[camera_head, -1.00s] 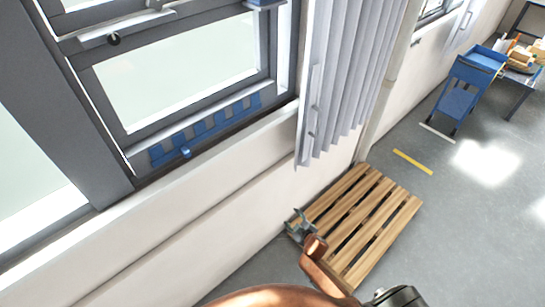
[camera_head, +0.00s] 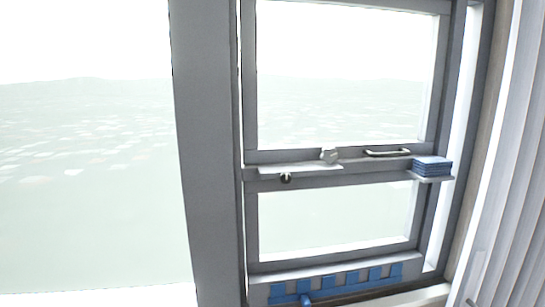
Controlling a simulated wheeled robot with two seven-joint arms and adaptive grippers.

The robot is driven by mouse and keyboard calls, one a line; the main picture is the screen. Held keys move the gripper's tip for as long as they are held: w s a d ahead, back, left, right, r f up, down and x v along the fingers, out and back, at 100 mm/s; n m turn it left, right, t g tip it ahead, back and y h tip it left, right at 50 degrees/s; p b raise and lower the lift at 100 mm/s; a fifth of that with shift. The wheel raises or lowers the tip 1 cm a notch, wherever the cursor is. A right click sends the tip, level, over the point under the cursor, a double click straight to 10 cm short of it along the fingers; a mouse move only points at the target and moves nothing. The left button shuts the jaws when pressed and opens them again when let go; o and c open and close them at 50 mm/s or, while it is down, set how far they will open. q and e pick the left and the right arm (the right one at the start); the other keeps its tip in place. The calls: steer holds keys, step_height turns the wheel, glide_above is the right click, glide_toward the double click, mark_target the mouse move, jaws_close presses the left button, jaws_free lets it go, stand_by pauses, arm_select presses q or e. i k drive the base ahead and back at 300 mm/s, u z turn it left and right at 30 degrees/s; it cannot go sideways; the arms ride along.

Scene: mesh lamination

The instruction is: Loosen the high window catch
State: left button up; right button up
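The sash window (camera_head: 246,120) stands in front of me, its two panes divided by a grey middle rail. A small pale metal catch (camera_head: 329,155) sits on that rail, near its middle. A round black knob (camera_head: 285,178) is just below and left of the catch, under a thin light ledge (camera_head: 300,170). A dark bar handle (camera_head: 388,153) is to the right of the catch on the upper sash's bottom edge. I cannot tell the catch's exact position. Neither of my grippers is in view.
A stack of blue pads (camera_head: 432,165) rests on a small shelf (camera_head: 432,179) at the right of the rail. Blue blocks (camera_head: 340,281) line the bottom of the lower sash. A pale curtain (camera_head: 505,170) hangs at the right edge. A thick grey post (camera_head: 205,150) stands left.

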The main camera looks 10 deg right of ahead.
mark_target(328, 154)
steer(key=u, duration=2.85)
steer(key=k, duration=1.2)
steer(key=z, duration=1.85)
